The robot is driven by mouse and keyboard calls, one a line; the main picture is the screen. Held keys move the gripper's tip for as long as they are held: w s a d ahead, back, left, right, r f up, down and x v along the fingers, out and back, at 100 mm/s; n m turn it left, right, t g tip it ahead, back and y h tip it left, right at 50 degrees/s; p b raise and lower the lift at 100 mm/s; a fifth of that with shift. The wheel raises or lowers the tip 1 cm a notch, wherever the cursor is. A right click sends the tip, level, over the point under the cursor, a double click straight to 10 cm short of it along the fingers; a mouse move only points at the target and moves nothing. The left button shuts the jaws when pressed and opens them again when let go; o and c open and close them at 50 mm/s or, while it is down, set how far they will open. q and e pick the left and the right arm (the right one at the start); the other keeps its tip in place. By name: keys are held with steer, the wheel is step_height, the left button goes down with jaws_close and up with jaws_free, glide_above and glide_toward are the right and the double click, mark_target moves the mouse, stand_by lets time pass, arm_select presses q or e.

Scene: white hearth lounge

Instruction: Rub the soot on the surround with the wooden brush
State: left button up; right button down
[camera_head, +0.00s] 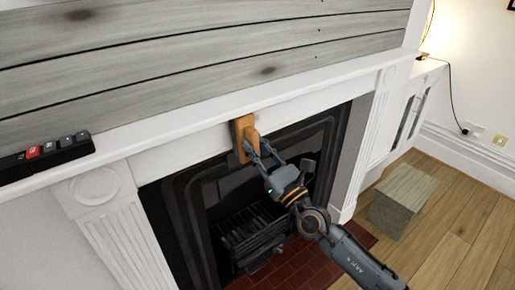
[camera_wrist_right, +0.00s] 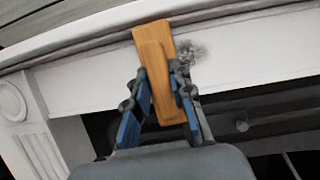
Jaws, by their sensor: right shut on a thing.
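The wooden brush (camera_head: 241,134) is held against or close to the white surround (camera_head: 188,154), just under the mantel shelf. My right gripper (camera_head: 258,152) is shut on it. In the right wrist view the brush (camera_wrist_right: 153,42) stands upright, slightly tilted, between the fingers of my right gripper (camera_wrist_right: 162,98). The grey soot (camera_wrist_right: 188,53) is a smudge on the surround (camera_wrist_right: 250,50), just right of the brush's upper part. In the head view the soot does not show; the brush and gripper may hide it. My left gripper is not in view.
A black object with several buttons, one red (camera_head: 45,155), sits on the left of the mantel shelf (camera_head: 150,130). Below is the dark fireplace with a grate (camera_head: 250,236). A grey-topped wooden box (camera_head: 403,198) stands on the floor at right. A lit lamp glows at the upper right.

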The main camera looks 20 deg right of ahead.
arm_select(q)
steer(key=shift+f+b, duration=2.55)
steer(key=shift+b, duration=0.05)
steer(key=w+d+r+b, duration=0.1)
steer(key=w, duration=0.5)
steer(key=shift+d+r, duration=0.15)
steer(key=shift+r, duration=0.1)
arm_select(e)
steer(key=w+d, duration=0.2)
steer(key=d, duration=0.5)
steer(key=shift+w+d, duration=0.3)
